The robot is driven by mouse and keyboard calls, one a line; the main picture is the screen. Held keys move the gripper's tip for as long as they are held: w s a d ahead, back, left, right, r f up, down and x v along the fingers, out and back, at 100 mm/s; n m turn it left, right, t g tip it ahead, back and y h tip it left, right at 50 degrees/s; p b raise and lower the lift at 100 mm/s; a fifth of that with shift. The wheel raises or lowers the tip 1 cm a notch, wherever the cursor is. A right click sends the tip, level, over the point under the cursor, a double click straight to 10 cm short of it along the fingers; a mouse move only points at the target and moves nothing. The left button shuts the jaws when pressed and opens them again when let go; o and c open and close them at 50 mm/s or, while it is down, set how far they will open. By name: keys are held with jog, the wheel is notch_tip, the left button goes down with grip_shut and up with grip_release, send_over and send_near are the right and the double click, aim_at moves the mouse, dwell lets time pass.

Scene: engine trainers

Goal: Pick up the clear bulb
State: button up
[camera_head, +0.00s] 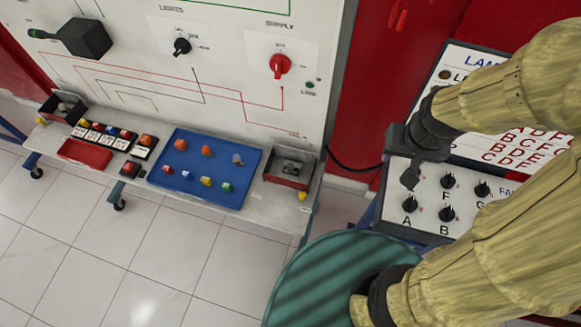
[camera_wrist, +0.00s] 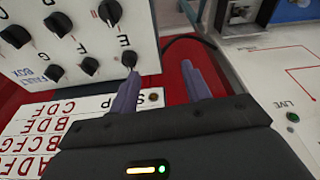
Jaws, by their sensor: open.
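A small greyish, clear-looking bulb (camera_head: 237,159) is at the right of the blue tray (camera_head: 250,152) in the head view. It seems to be the clear bulb, though it is too small to be sure. My gripper (camera_head: 410,177) is well to the right of the tray, in front of the lamp panel with the black knobs. In the wrist view my gripper (camera_wrist: 159,75) has its two fingers apart with nothing between them. The bulb is not visible in the wrist view.
Several coloured bulbs, including a yellow one (camera_head: 206,181), share the tray. A metal box (camera_head: 291,168) stands right of it, and a red tray (camera_head: 85,153) lies left. The upright trainer board (camera_head: 200,70) rises behind the shelf. The knob panel (camera_head: 430,200) is close to my gripper.

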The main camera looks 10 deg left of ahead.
jog(key=w+a+f+n+h+b, duration=0.1)
jog(key=w+a+f+n+b, duration=0.1)
jog(key=a, duration=1.3)
jog(key=w+a+f+n+h+b, duration=0.1)
jog(key=a+f+n+b, duration=0.4)
jog(key=a, duration=0.9)
notch_tip(320, 180, down, 2)
jog(key=shift+w+a+f+n+g, duration=0.2)
jog(key=shift+w+a+n+g, duration=0.15)
jog(key=shift+w+n, duration=0.2)
send_over(289, 166)
jog(key=s+a, duration=0.1)
notch_tip(289, 166, down, 12)
jog(key=shift+a+r, duration=0.15)
jog(key=shift+r, duration=0.1)
jog(key=shift+f, duration=0.15)
